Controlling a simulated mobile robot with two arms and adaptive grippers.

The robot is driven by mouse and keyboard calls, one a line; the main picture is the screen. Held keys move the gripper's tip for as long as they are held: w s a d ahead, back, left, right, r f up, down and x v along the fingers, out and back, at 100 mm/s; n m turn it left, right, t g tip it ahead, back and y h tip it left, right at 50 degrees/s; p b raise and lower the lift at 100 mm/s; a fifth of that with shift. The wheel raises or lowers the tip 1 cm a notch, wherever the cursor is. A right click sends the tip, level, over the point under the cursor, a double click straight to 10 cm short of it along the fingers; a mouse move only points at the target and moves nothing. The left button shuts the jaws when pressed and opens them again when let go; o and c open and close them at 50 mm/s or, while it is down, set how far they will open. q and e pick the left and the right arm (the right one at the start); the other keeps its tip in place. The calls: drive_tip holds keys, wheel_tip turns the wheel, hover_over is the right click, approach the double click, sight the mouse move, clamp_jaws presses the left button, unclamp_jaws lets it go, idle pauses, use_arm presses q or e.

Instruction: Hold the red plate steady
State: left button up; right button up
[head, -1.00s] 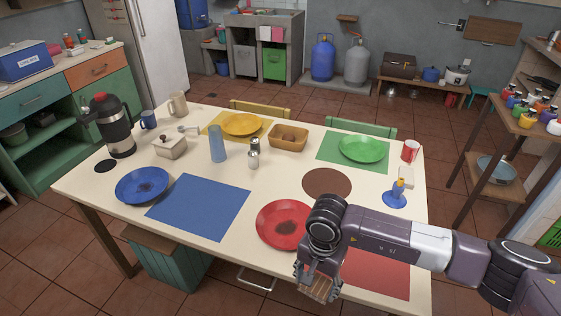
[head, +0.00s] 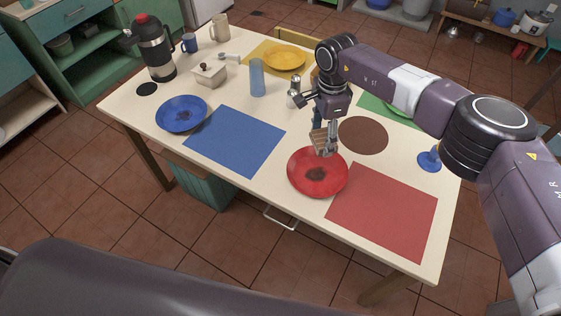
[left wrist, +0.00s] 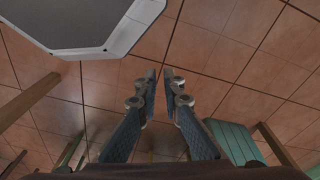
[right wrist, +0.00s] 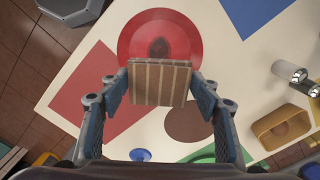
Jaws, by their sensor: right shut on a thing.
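The red plate (head: 305,180) lies on the table left of the red mat, with a dark stain at its middle. It also shows in the right wrist view (right wrist: 135,30). My right gripper (head: 325,135) is shut on a striped wooden block (right wrist: 160,82), which also shows in the head view (head: 318,141). The block is at the plate's far rim and covers part of it. I cannot tell if it touches the plate. My left gripper (left wrist: 160,74) is empty, its fingertips a narrow gap apart, above the floor. It is not in the head view.
The red mat (head: 385,210), blue mat (head: 235,140) and brown round mat (head: 363,135) lie around the plate. A blue plate (head: 181,113), a blue cup (head: 257,78) and a blue stand (head: 429,160) are also on the table. Bare table lies between the mats.

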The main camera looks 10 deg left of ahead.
use_arm(q)
drive_tip(key=w+d+r+n+t+h, duration=0.1)
drive_tip(key=w+d+r+n, duration=0.15)
drive_tip(key=w+r, duration=0.7)
drive_tip(key=w+d+r+n+h, duration=0.25)
drive_tip(key=w+r, duration=0.35)
drive_tip(key=w, duration=0.6)
drive_tip(key=w+d+r+h, duration=0.15)
drive_tip(key=w+r, duration=0.25)
drive_tip(key=r, duration=0.5)
drive_tip(key=w+d+r+n+t, duration=0.15)
drive_tip(key=w+r, duration=0.25)
drive_tip(key=r, duration=0.4)
drive_tip(key=w+d+r+h, duration=0.15)
drive_tip(key=w+r, duration=0.25)
drive_tip(key=r, duration=0.5)
drive_tip(key=shift+y, duration=0.35)
drive_tip(key=x, duration=1.2)
drive_tip(key=shift+d+r, duration=0.1)
drive_tip(key=shift+d, duration=0.2)
clamp_jaws()
